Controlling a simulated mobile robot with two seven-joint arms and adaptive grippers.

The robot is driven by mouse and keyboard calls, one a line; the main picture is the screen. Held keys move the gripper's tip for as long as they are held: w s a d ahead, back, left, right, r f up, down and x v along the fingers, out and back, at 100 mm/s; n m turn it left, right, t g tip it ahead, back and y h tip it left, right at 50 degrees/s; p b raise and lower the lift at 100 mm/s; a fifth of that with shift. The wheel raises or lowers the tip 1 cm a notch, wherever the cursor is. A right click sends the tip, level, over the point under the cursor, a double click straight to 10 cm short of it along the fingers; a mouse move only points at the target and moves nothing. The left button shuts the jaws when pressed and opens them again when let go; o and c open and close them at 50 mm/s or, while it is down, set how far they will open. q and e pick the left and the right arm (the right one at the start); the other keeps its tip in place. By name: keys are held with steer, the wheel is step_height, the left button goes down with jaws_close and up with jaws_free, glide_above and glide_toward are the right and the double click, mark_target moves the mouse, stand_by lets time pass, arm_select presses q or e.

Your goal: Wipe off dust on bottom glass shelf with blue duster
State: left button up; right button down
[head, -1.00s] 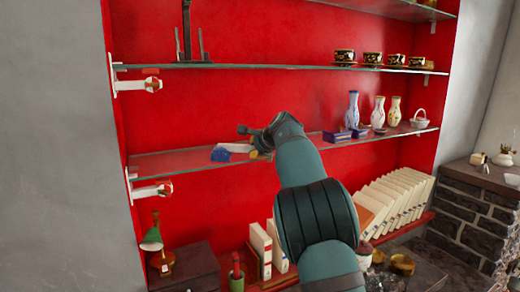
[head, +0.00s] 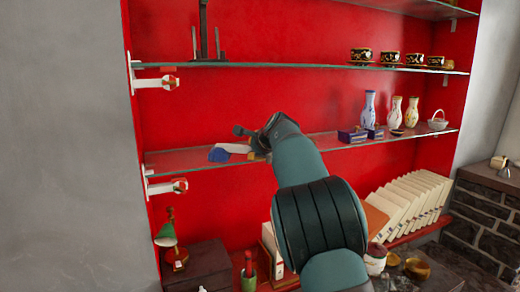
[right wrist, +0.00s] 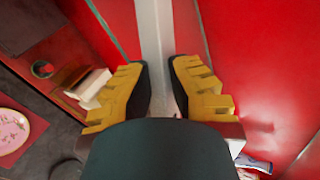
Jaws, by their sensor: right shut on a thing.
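The lower glass shelf (head: 178,161) runs across the red alcove. My right gripper (head: 258,144) is at the shelf's left half, shut on the white handle of the blue duster (head: 219,154). The duster points left, its blue head over the shelf near the left end; I cannot tell whether it touches the glass. In the right wrist view the white handle (right wrist: 155,35) lies between the yellow-backed fingers of the right gripper (right wrist: 160,90). No dust can be made out clearly. My left gripper is not in view.
Small blue boxes (head: 352,136), vases (head: 396,112) and a white basket (head: 438,120) stand on the shelf's right part. Cups (head: 390,57) stand on the shelf above. The shelf's left part looks clear of objects.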

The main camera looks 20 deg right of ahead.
mark_target(239, 151)
steer(key=shift+a+p, duration=0.4)
steer(key=shift+a, duration=2.2)
step_height(239, 151, up, 6)
steer(key=shift+r, duration=1.5)
